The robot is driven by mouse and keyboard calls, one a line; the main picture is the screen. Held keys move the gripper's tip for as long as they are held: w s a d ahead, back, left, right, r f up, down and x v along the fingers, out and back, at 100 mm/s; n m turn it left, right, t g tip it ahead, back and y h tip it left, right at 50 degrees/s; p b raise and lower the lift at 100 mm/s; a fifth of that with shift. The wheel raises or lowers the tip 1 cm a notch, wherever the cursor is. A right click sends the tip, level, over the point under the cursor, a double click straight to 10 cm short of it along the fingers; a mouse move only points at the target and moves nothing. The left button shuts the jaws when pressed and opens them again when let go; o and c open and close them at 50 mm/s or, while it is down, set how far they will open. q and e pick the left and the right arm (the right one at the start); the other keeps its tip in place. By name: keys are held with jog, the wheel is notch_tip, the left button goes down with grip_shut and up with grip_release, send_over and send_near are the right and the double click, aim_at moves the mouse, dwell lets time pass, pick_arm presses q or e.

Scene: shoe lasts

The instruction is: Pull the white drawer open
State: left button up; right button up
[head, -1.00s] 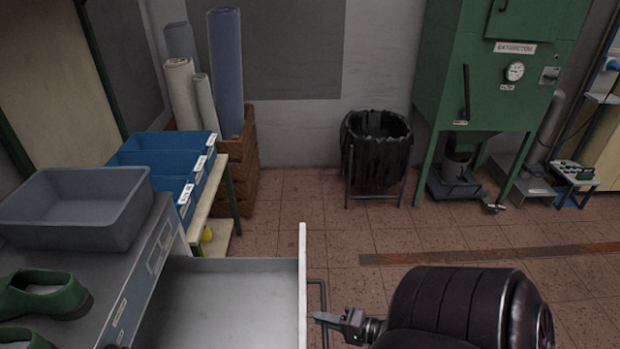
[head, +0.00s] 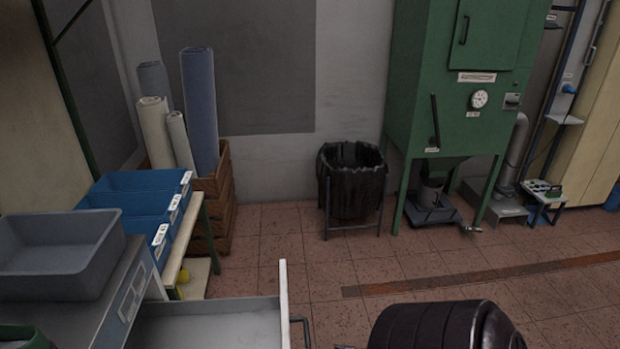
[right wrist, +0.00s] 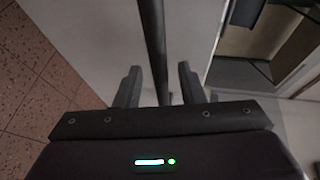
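The white drawer stands open at the bottom of the head view, with its pale inside (head: 210,325) showing and its white front panel (head: 284,310) seen edge-on. Its dark bar handle (head: 305,322) sticks out to the right of the panel. In the right wrist view the handle (right wrist: 154,45) runs between the two fingers of my right gripper (right wrist: 160,85). The fingers are apart, with a gap to the bar on each side. In the head view only a bit of this gripper shows at the bottom edge, right of the handle. My left gripper is out of view.
A grey bin (head: 60,255) stands on the grey counter (head: 75,315) at left, with part of a green shoe (head: 22,338) in front. Blue bins (head: 140,205) stand behind. A black-lined trash bin (head: 351,185) and green machine (head: 455,90) stand farther back. Tiled floor right of the drawer is free.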

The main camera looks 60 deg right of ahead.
jog(key=v, duration=0.6)
jog(key=shift+s+b, duration=0.3)
